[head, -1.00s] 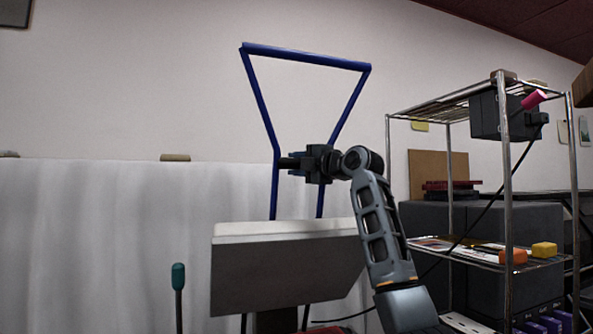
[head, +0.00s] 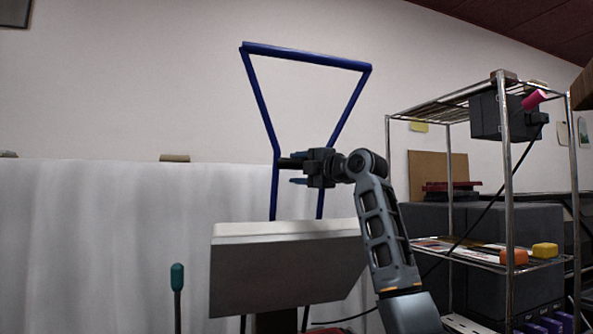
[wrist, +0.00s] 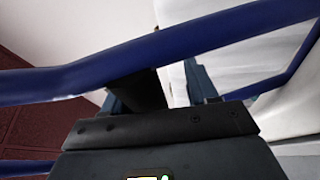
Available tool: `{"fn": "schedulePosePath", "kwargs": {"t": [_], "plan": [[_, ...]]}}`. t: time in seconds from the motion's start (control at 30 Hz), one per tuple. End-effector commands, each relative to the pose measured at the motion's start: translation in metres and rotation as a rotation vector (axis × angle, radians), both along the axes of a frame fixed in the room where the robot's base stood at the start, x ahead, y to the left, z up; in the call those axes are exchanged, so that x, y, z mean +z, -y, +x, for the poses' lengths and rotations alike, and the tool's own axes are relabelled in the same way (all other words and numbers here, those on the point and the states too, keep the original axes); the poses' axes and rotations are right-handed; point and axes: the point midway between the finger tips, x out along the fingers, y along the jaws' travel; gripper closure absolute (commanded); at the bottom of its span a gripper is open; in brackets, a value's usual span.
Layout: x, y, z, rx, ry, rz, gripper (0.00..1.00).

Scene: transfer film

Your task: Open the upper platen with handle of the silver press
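The press shows as a thick grey slab with a pale top edge (head: 287,272), low in the middle of the head view. A blue tubular handle (head: 306,56) rises above it, with a wide top bar and two side bars. My gripper (head: 294,172) is at the left side bar, well below the top bar, its fingers pointing left with a gap between them. In the wrist view, a blue bar (wrist: 200,38) crosses close in front of the camera and partly hides the fingers. I see no bar clamped between them. The lower press is mostly out of view.
A wire shelf rack (head: 508,180) stands on the right with dark boxes, an orange block (head: 513,257) and a hanging cable. A teal-handled tool (head: 177,277) stands upright at lower left. A white curtain (head: 90,240) hangs behind; the space above the handle is clear.

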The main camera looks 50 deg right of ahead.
Motion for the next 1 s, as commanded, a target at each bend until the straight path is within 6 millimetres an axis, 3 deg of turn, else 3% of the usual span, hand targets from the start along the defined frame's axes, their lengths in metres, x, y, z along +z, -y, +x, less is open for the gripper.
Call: {"fn": "schedulePosePath", "kwargs": {"t": [0.2,0.4,1.0], "plan": [[-0.005,-0.006,-0.038,-0.005,0.003,-0.001,0.43],[-0.004,-0.011,-0.060,-0.003,0.002,-0.001,0.43],[-0.003,-0.012,-0.064,-0.002,0.003,0.000,0.43]]}}
